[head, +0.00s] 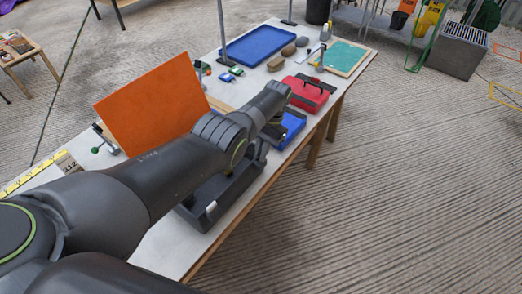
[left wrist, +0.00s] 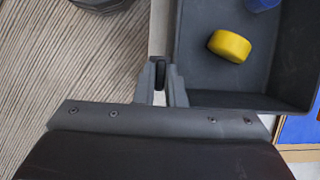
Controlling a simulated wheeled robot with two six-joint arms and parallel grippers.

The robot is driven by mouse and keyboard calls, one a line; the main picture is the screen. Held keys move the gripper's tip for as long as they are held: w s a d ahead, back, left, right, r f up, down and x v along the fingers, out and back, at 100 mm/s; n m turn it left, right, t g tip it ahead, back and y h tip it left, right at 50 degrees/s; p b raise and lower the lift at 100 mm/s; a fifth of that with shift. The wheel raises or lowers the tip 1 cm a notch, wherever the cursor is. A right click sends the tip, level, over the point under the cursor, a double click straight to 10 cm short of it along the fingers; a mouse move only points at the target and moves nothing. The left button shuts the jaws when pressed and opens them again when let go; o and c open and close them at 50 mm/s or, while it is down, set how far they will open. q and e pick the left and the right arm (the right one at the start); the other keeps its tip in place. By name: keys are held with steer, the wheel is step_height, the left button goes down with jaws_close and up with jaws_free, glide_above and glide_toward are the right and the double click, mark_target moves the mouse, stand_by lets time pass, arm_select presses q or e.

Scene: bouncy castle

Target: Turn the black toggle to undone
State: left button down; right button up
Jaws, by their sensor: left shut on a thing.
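My left gripper (left wrist: 160,74) is shut on a small black piece, which I take to be the black toggle (left wrist: 160,78); only a dark strip of it shows between the fingers. They are beside the left wall of a dark grey tray (left wrist: 197,50) in the left wrist view. Whether the toggle joins the tray, and how it is turned, I cannot tell. In the head view the same tray (head: 240,190) stands on the table's near edge, and my left arm hides the toggle and fingertips. My right gripper is not in view.
A yellow round piece (left wrist: 230,45) and a blue thing (left wrist: 262,3) lie in the tray. An orange board (head: 155,105) stands behind my arm. A blue container (head: 293,122) and a red case (head: 305,92) sit farther along the table. Open floor lies right.

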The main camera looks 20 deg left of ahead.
arm_select(q)
steer(key=shift+w+r, duration=0.1)
steer(key=shift+w, duration=0.05)
steer(key=c, duration=1.5)
jaws_free()
